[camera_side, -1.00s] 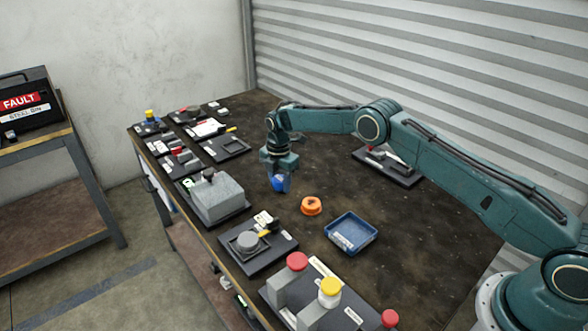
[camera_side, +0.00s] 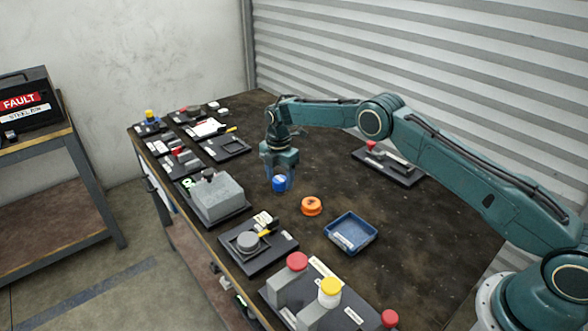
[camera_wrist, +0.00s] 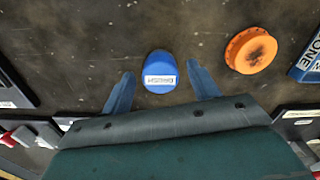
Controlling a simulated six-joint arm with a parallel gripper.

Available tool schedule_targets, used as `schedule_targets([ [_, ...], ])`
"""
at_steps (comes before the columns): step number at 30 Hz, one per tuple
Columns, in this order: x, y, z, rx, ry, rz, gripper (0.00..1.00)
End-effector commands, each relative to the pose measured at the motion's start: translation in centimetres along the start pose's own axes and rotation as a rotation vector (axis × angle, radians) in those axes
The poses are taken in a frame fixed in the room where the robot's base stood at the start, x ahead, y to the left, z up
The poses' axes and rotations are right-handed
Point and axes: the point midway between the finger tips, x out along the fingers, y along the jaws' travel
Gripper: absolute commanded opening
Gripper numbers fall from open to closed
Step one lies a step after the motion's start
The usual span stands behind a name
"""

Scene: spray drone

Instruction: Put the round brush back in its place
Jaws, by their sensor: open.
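A blue round piece (camera_side: 279,184) with a white label stands on the dark bench top below my gripper; I take it to be the round brush. In the wrist view the blue round piece (camera_wrist: 160,70) sits between my two spread fingers, with a visible gap on each side. My gripper (camera_side: 279,178) points down and is open around it; it also shows in the wrist view (camera_wrist: 160,68). I cannot tell which spot is the brush's place.
An orange round piece (camera_side: 311,206) lies to the right, with a blue tray (camera_side: 371,236) beyond it. A grey block (camera_side: 217,200) and a black plate with a grey knob (camera_side: 247,241) stand to the left. Red and yellow buttons (camera_side: 329,287) stand in front. The bench behind is mostly clear.

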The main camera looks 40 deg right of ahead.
Motion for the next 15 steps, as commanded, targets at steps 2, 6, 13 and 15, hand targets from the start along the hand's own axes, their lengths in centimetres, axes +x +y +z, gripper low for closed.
schedule_targets([
  [2,-1.2,0.0,0.0,0.0,0.0,0.003,0.6],
  [6,-3.5,0.1,0.0,0.0,0.0,0.003,0.6],
  [13,-7.2,0.1,0.0,0.0,0.0,0.003,0.6],
  [15,-8.1,0.0,0.0,0.0,0.0,0.002,0.6],
])
